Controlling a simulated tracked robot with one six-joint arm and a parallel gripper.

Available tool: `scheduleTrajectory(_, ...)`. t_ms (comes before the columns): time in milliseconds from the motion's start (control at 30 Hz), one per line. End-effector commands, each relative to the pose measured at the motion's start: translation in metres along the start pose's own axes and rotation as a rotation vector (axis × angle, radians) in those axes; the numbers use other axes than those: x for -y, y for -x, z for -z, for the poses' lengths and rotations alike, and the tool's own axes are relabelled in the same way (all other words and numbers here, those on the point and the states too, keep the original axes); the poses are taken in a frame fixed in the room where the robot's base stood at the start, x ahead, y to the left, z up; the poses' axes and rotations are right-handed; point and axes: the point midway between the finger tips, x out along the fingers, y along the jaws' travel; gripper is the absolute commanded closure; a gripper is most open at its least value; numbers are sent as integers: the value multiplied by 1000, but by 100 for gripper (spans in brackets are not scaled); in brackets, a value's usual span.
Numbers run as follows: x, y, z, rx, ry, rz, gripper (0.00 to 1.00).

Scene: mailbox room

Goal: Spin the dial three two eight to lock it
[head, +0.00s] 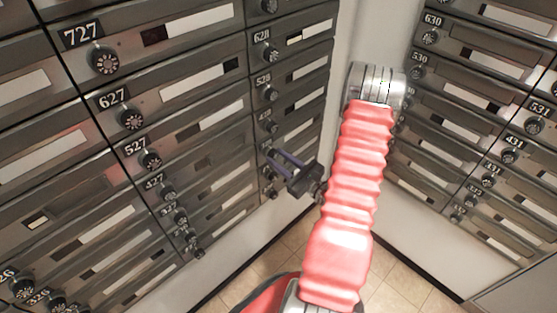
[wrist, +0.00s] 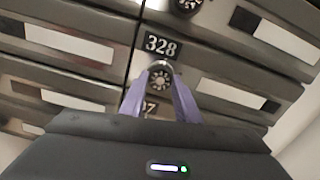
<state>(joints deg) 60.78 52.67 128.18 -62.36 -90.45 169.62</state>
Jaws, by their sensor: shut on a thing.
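The dial three two eight (wrist: 160,81) is a small round dark knob with pale markings. It sits under the white-on-black 328 label (wrist: 161,45) in the wrist view. My gripper (wrist: 160,70) has its two purple fingers shut on this dial, one on each side. In the head view my gripper (head: 274,156) reaches the lower part of the narrow right column of the left mailbox wall. There the fingers hide most of the dial and its label.
Dial 528 (head: 271,94) and dial 628 (head: 270,53) are above in the same column. The 727 dial (head: 104,61) and several others fill the column to the left. A second mailbox wall (head: 480,130) stands at right. Tiled floor (head: 262,268) lies below.

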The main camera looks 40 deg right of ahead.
Motion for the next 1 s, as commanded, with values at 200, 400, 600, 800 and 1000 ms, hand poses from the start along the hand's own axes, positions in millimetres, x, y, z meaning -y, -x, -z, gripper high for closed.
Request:
scheduleTrajectory(200, 0, 1, 3, -8, -3, 2, 93)
scheduleTrajectory(400, 0, 0, 2, -7, -2, 1, 64)
scheduleTrajectory(600, 0, 0, 1, -4, -1, 0, 52)
scheduleTrajectory(800, 0, 0, 1, -2, 0, -1, 52)
scheduleTrajectory(1000, 0, 8, 1, -3, 0, 1, 52)
